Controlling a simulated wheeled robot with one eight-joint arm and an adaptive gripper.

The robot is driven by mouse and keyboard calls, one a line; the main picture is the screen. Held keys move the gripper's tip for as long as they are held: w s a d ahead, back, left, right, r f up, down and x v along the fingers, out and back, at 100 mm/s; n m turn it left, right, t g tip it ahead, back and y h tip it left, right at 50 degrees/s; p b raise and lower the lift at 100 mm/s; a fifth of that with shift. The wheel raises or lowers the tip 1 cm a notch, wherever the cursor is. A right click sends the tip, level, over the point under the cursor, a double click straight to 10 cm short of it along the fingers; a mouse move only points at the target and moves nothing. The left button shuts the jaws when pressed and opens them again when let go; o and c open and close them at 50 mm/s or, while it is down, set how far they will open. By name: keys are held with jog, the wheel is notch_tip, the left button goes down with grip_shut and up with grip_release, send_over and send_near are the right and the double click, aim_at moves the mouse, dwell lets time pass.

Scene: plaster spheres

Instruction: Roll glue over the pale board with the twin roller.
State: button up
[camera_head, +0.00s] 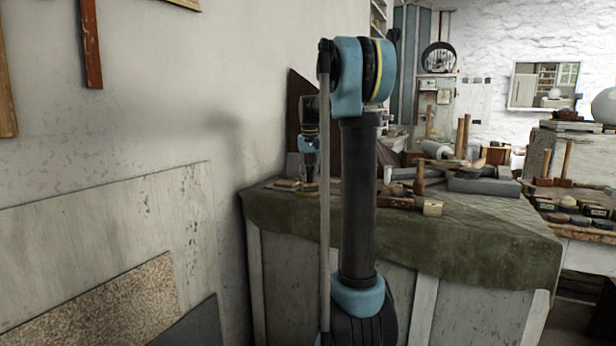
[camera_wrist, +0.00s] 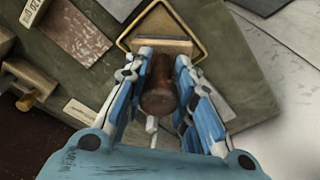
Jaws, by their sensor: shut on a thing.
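My gripper (camera_wrist: 160,100) is shut on a brown wooden handle (camera_wrist: 158,88) in the wrist view, with a blue-and-grey finger on each side. The handle appears to belong to the twin roller; a pale wooden bar (camera_wrist: 160,46) and a yellow-edged frame lie just beyond it, and I cannot tell how they join. In the head view my gripper (camera_head: 309,172) is small and low over the left end of the cloth-covered bench (camera_head: 480,240). I cannot tell which surface is the pale board; a pale sheet (camera_wrist: 295,30) shows at the upper right of the wrist view.
Mallets (camera_head: 419,178), blocks and other tools crowd the bench's middle and right. Large panels (camera_head: 100,220) lean on the wall at left. In the wrist view a brown speckled plate (camera_wrist: 75,32) and a wooden tool (camera_wrist: 30,85) lie left of the gripper.

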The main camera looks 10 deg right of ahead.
jog(key=shift+r, duration=3.5)
